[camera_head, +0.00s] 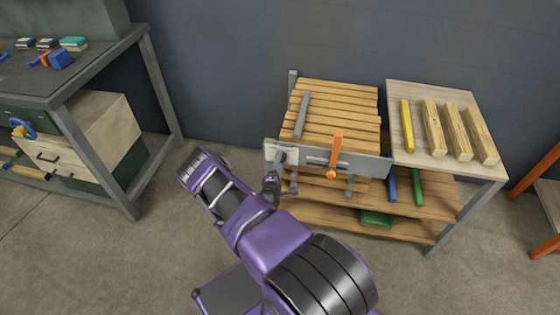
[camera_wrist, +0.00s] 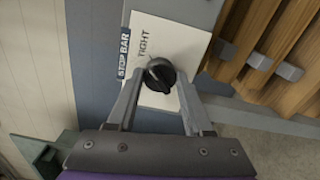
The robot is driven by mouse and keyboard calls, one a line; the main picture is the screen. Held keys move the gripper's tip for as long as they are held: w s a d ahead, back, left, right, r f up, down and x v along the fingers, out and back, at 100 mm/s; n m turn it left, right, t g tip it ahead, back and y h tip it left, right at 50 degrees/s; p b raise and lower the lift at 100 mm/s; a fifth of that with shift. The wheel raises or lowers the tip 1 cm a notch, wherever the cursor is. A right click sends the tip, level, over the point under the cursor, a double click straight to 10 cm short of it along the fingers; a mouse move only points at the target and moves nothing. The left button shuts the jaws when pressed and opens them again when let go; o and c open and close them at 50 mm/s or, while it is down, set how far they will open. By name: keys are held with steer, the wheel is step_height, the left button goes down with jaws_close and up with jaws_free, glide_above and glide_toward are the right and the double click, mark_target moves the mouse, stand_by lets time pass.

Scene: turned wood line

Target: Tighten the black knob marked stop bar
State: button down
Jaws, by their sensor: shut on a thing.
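The black knob (camera_wrist: 158,76) sits on a white plate (camera_wrist: 185,40) marked TIGHT, beside a blue label (camera_wrist: 124,52) reading STOP BAR. My gripper (camera_wrist: 160,90) reaches to the knob, with one finger on each side of it, and is shut on it. In the head view my gripper (camera_head: 275,172) is at the left end of the grey front rail (camera_head: 355,164), by the white plate (camera_head: 272,152). The knob is mostly hidden there by my gripper.
An orange lever (camera_head: 336,152) stands on the rail right of my gripper. A slatted wooden top (camera_head: 345,97) lies behind. A side table (camera_head: 440,92) holds a yellow bar (camera_head: 407,126) and several wood blanks. A dark workbench (camera_head: 80,75) stands left, with open floor between.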

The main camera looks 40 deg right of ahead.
steer(key=shift+a+m, duration=0.1)
steer(key=shift+m, duration=0.3)
steer(key=shift+c, duration=1.5)
jaws_free()
steer(key=shift+r, duration=0.1)
step_height(320, 180, up, 10)
steer(key=shift+r+p, duration=0.1)
steer(key=shift+p, duration=0.95)
